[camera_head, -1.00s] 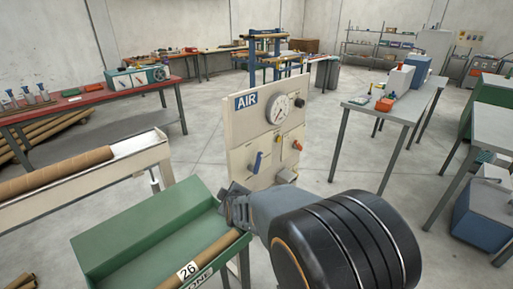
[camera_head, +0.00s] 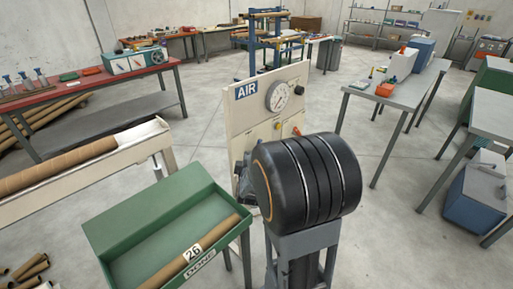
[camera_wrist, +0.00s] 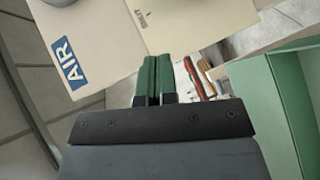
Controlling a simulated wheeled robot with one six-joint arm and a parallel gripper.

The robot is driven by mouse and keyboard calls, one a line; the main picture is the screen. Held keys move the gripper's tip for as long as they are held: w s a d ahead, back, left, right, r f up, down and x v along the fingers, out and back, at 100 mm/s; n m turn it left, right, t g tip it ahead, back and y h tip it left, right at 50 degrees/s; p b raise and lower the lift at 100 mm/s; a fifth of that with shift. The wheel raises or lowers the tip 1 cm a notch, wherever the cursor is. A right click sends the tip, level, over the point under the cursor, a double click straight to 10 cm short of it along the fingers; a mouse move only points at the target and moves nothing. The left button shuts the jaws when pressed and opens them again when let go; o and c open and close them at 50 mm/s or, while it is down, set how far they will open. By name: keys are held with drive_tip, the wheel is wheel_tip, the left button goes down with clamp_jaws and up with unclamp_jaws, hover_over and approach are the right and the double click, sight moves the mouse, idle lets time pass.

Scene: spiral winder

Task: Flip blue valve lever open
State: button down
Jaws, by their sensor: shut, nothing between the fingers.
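The cream AIR panel (camera_head: 240,120) stands upright in the middle of the head view, with a round gauge (camera_head: 278,96) on its upper part. My black arm covers its lower part, so the blue valve lever is hidden there. In the wrist view the panel's face (camera_wrist: 95,40) shows at the top, with its AIR sign (camera_wrist: 70,62) and a small label (camera_wrist: 139,18) that seems to read SHUT. The lever cannot be made out there either. My gripper (camera_wrist: 154,72) has green fingers, pressed together and empty, pointing at the panel near the label.
A green bin (camera_head: 118,228) holding a cardboard tube (camera_head: 200,247) is just left of my arm. A trough with a long tube (camera_head: 60,163) lies further left. A grey table (camera_head: 413,95) with boxes stands at right. Open floor lies between panel and table.

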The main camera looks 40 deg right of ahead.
drive_tip(key=s+d+p+x, duration=0.1)
drive_tip(key=d+x, duration=0.1)
drive_tip(key=x, duration=0.9)
drive_tip(key=shift+d+f+p, duration=0.3)
drive_tip(key=shift+d+f, duration=0.05)
drive_tip(key=shift+f, duration=0.05)
